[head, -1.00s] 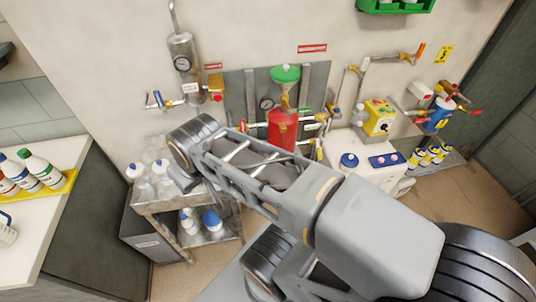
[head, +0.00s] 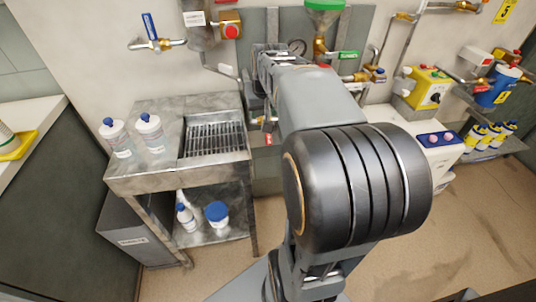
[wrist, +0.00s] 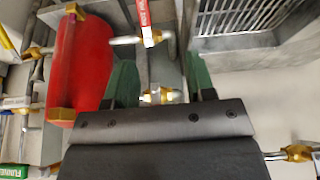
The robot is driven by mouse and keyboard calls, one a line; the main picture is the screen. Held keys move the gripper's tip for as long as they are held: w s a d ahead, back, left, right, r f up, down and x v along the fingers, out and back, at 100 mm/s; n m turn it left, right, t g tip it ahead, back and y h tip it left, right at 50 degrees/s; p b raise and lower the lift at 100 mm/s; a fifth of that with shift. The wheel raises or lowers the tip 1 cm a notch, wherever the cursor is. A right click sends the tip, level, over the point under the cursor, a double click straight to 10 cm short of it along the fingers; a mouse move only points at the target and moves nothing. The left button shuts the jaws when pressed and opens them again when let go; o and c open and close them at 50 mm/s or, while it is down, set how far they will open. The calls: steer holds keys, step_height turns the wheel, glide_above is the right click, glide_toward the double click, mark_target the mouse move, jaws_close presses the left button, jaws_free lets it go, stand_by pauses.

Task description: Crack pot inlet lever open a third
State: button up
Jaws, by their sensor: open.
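The red pot (wrist: 84,55) fills the left of the wrist view; in the head view my arm mostly hides it. A red-handled lever (wrist: 144,14) on a brass valve stands beside it. Its tag is too small to read. It shows in the head view as a small red handle (head: 268,139) hanging down under a brass fitting. My gripper (wrist: 161,76) is open, its two green-padded fingers apart. A brass and steel fitting (wrist: 160,96) shows between the fingers; I cannot tell whether they touch it. The red handle lies beyond the fingertips, ungripped.
A steel cart with a drain grate (head: 213,138) and white bottles (head: 150,133) stands left of my arm. The green funnel (head: 325,5) and its green-tagged lever (head: 344,56) are above. A yellow pump box (head: 428,88) is right. Floor at lower right is clear.

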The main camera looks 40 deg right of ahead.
steer(key=b, duration=0.3)
glide_toward(269, 135)
steer(key=shift+m, duration=0.4)
steer(key=b+x, duration=0.3)
steer(key=x, duration=0.7)
steer(key=shift+w+f, duration=0.15)
steer(key=shift+f, duration=0.05)
steer(key=shift+c, duration=0.3)
jaws_close()
